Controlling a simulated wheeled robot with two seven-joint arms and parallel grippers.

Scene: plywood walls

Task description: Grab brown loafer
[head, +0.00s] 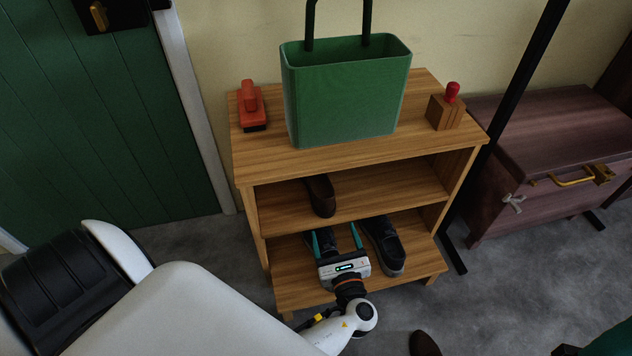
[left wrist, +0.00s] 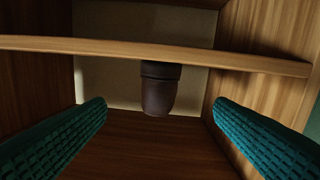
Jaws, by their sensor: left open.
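A brown loafer (head: 321,195) lies on the middle shelf of the wooden rack, left of centre. In the left wrist view a dark brown shoe (left wrist: 160,92) shows end-on, ahead and between the fingers, against a shelf board. My left gripper (head: 337,238) is open and points into the rack, in front of and below the loafer in the head view. Its teal fingers frame the left wrist view (left wrist: 160,140) at both sides, with nothing between them up close.
Dark shoes (head: 386,246) stand on the lower shelf, one partly behind my gripper. The rack top (head: 350,155) holds a green bin (head: 345,100), a red-orange object (head: 251,105) and a wooden block (head: 446,112). A brown rounded thing (head: 424,343) is on the floor. A chest (head: 545,150) stands right.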

